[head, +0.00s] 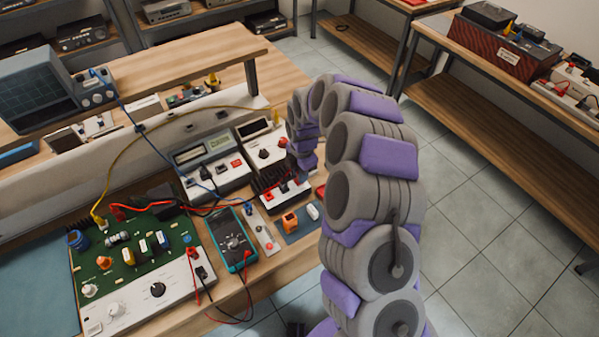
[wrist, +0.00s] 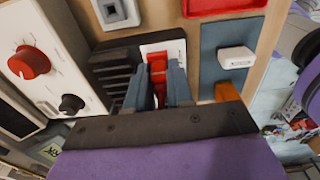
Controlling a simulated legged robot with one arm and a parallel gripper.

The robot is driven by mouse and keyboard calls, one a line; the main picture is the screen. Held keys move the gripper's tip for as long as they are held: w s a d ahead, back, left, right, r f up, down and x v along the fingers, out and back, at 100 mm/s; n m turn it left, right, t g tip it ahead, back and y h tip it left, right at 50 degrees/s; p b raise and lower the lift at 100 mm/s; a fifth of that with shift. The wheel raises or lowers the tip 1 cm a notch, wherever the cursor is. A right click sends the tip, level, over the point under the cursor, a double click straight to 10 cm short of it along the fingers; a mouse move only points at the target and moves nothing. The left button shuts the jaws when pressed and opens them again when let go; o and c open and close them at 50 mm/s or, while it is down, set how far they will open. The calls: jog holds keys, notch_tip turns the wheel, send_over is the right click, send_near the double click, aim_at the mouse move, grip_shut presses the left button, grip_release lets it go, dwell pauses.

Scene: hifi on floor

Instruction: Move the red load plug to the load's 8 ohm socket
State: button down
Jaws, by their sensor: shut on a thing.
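The load (head: 287,196) sits on the bench in the head view, with black heat-sink fins and a pale socket panel. In the wrist view its panel (wrist: 176,47) lies just past my fingertips, beside the black fins (wrist: 112,75). My gripper (wrist: 158,88) is shut on the red load plug (wrist: 157,66), with one blue-grey finger on each side. The plug is at the panel, but I cannot tell whether it is seated in a socket. The socket labels are too small to read, and my fingers and the plug hide part of the panel.
A white instrument with a red knob (wrist: 29,62) stands close to the left in the wrist view. A blue mat with a white block (wrist: 236,57) and an orange block (head: 290,221) lies to the right. A teal multimeter (head: 234,240) and green circuit board (head: 130,250) are nearby.

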jog(key=shift+w+d+r, duration=0.1)
jog(key=shift+r, duration=0.55)
jog(key=shift+r+p, duration=0.75)
jog(key=shift+r, duration=1.05)
jog(key=shift+d+r+m, duration=0.3)
jog(key=shift+d+m, duration=0.1)
jog(key=shift+m, duration=0.4)
jog(key=s+d+r+m, duration=0.1)
jog(key=d+r+m, duration=0.2)
jog(key=d+m, duration=0.4)
jog(key=s+d+r+m, duration=0.2)
jog(key=d+r+m, duration=0.2)
jog(key=m, duration=1.2)
jog(key=d, duration=0.3)
jog(key=shift+s+d+r+t+h, duration=0.2)
jog(key=shift+s+d+t+h, duration=0.1)
jog(key=shift+d, duration=0.1)
